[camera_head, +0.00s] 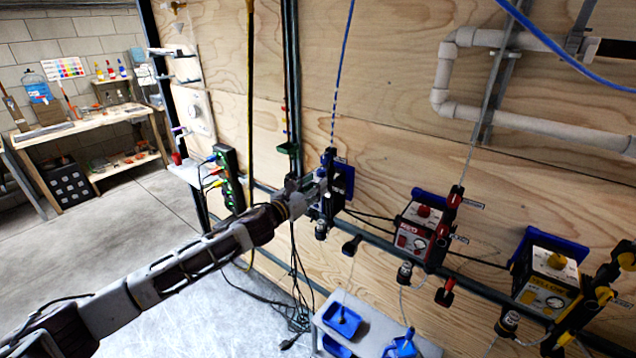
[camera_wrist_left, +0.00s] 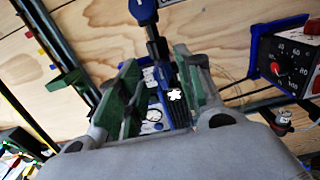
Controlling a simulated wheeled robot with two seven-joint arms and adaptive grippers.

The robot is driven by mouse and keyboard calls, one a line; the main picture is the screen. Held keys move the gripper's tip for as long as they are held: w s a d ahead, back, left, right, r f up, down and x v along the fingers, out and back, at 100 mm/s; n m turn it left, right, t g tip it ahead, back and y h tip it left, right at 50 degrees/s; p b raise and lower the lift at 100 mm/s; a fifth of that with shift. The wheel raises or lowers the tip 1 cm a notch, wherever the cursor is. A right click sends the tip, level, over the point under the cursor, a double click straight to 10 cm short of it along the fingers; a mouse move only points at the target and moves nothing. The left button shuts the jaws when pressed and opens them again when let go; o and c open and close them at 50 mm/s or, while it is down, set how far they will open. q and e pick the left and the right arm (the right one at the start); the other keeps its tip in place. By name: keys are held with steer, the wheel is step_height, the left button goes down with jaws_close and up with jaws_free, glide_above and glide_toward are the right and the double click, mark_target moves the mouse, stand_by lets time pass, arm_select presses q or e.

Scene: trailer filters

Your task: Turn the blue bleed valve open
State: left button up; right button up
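The blue filter unit (camera_head: 345,180) is on the rail against the plywood wall, largely hidden behind my left gripper (camera_head: 318,190) in the head view. In the left wrist view a blue handle (camera_wrist_left: 143,10) tops a dark upright column (camera_wrist_left: 156,48). Below it, a blue and black part with a white cross-shaped mark (camera_wrist_left: 175,95) lies between the green-padded fingers of my left gripper (camera_wrist_left: 158,88). The fingers are apart, and contact with the part cannot be told. Which blue part is the bleed valve is not clear. My right gripper is out of view.
A red unit (camera_head: 413,238) and a yellow unit (camera_head: 546,285) stand farther right on the same rail. Black cables (camera_head: 265,280) hang below. A small table (camera_head: 368,312) with blue trays is underneath. A green-and-black power strip (camera_head: 229,180) is at left.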

arm_select(q)
steer(key=shift+x, duration=1.05)
steer(key=shift+c, duration=0.4)
jaws_close()
